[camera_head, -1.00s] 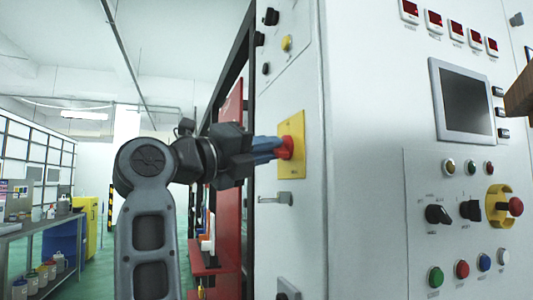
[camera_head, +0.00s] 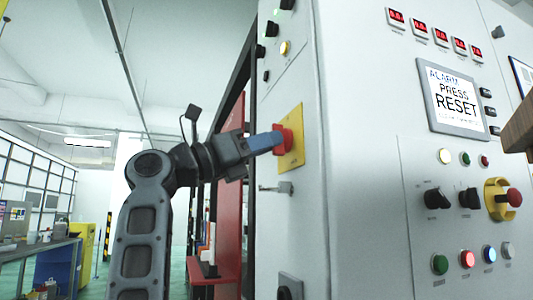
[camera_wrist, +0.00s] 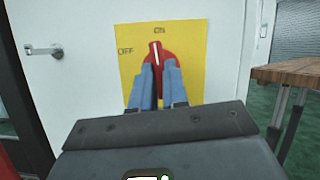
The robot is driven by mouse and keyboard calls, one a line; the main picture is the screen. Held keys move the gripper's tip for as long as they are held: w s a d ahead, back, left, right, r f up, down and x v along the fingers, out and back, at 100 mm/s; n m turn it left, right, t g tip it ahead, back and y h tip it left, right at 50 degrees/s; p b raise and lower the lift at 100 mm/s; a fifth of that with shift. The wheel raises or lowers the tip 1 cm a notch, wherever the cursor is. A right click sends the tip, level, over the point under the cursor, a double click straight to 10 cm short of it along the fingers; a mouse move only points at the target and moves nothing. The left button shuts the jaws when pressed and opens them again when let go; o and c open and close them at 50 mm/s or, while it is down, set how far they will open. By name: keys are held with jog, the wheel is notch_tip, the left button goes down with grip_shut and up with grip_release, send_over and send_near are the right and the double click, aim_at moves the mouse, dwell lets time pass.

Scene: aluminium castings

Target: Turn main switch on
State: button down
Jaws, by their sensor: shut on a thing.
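The main switch is a red rotary knob (camera_head: 283,139) on a yellow plate (camera_head: 292,150) on the side of the grey cabinet. In the wrist view the red knob (camera_wrist: 157,56) has a white mark pointing up at the word ON; OFF is printed to the left on the yellow plate (camera_wrist: 192,38). My gripper (camera_head: 276,140) has its blue fingers shut on the knob; the fingers (camera_wrist: 156,82) sit on either side of it in the wrist view. The display (camera_head: 452,98) on the front panel is lit and reads "ALARM PRESS RESET".
A door handle (camera_head: 277,188) sits just below the yellow plate. The front panel has lit red number displays, several buttons and a red emergency stop (camera_head: 514,197) with a yellow guard. A brown wooden edge (camera_head: 521,128) juts in at the right.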

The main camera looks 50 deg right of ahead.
jog(key=shift+f+m+g+y+b, duration=0.15)
jog(key=shift+m+g+y+b, duration=0.25)
jog(key=shift+m, duration=0.8)
jog(key=c, duration=1.1)
grip_release()
jog(key=shift+c, duration=0.2)
jog(key=v, duration=0.7)
jog(key=shift+w+a, duration=0.25)
jog(key=shift+f, duration=0.15)
